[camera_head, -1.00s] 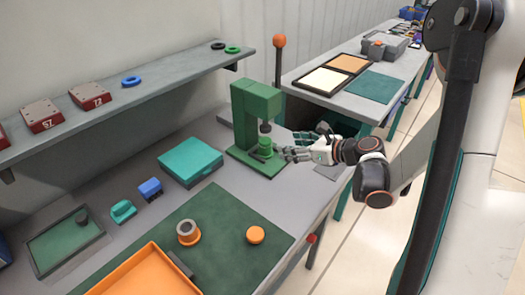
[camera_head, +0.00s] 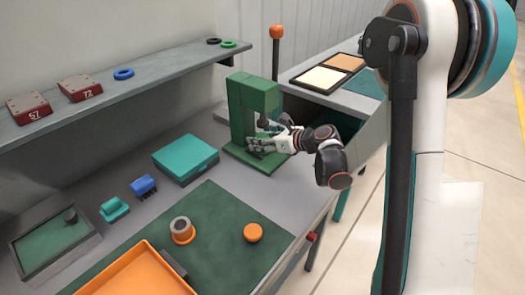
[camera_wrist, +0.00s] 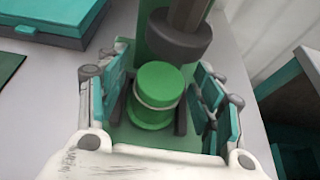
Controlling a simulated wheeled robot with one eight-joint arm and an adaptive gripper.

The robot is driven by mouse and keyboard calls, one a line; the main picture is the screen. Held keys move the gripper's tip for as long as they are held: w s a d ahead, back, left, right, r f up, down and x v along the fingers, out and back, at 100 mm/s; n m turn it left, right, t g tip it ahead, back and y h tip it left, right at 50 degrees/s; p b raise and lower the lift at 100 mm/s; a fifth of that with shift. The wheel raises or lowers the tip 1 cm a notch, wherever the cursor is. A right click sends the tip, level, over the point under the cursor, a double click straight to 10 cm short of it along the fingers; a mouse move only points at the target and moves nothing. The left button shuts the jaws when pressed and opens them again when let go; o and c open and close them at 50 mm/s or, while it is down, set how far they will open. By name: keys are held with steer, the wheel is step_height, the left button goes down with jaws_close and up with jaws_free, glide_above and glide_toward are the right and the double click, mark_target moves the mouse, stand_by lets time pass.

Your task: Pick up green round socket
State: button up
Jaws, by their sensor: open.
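The green round socket (camera_wrist: 157,90) stands upright on the green base of the press, in the middle of the wrist view. It has a pale ring around it, and the dark ram of the press (camera_wrist: 178,32) hangs just above and behind it. My gripper (camera_wrist: 160,106) is open, with one finger on each side of the socket. A gap shows on both sides, so the fingers do not appear to touch it. In the head view my gripper (camera_head: 260,142) reaches into the green press (camera_head: 243,107) from the right and hides the socket.
A teal case (camera_head: 186,158) lies left of the press. Nearer are a green mat (camera_head: 215,225), an orange ringed part (camera_head: 182,231), an orange puck (camera_head: 253,232) and an orange tray (camera_head: 135,275). A shelf (camera_head: 150,92) runs along the wall. The press column and ram crowd my gripper.

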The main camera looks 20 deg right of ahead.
jaws_close()
steer(key=shift+r, duration=0.1)
